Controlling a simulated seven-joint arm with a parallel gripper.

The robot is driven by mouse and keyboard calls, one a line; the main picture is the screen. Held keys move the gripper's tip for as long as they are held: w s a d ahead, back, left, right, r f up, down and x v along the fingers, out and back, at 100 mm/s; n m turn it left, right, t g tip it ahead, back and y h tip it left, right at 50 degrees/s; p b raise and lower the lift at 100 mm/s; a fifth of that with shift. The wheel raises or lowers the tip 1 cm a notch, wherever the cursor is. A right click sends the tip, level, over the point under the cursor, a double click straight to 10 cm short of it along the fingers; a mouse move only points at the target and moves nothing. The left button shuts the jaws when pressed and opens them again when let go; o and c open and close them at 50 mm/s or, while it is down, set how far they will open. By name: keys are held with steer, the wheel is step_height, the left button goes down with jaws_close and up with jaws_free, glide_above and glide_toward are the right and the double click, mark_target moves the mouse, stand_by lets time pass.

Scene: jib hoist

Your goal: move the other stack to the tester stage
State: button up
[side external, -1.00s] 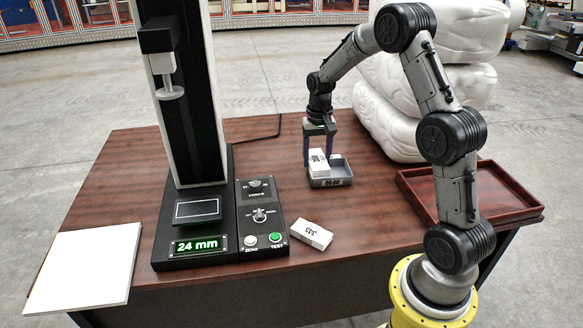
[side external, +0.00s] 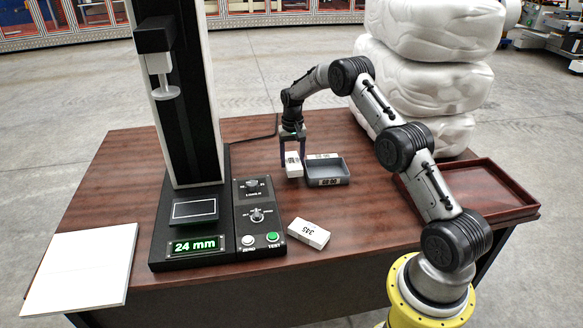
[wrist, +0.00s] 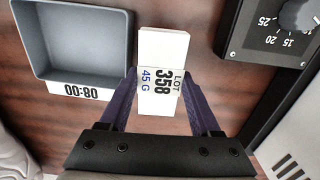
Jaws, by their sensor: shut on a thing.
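My gripper (side external: 291,160) is shut on a white block-shaped stack (side external: 294,168) just left of a grey tray (side external: 347,170). In the wrist view the fingers of my gripper (wrist: 160,88) grip this stack (wrist: 163,45) by its sides, and its label reads LOT 358, 45 G. Whether it touches the table is hard to tell. A second white stack (side external: 309,234), with a printed number, lies flat and angled at the table front. The tester stage (side external: 195,210) is a dark plate with a white outline, bare, under the raised round press foot (side external: 167,93).
The control panel (side external: 258,215) with knobs and buttons stands right of the stage; the display (side external: 195,246) reads 24 mm. A white board (side external: 80,270) lies at left, a red-brown tray (side external: 480,190) at right. A cable runs behind the tester.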

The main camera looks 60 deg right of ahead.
mark_target(291, 160)
steer(key=shift+w+d+f, duration=0.15)
steer(key=shift+w+f, duration=0.15)
steer(key=shift+f, duration=1.55)
steer(key=shift+f, duration=0.15)
steer(key=o, duration=1.1)
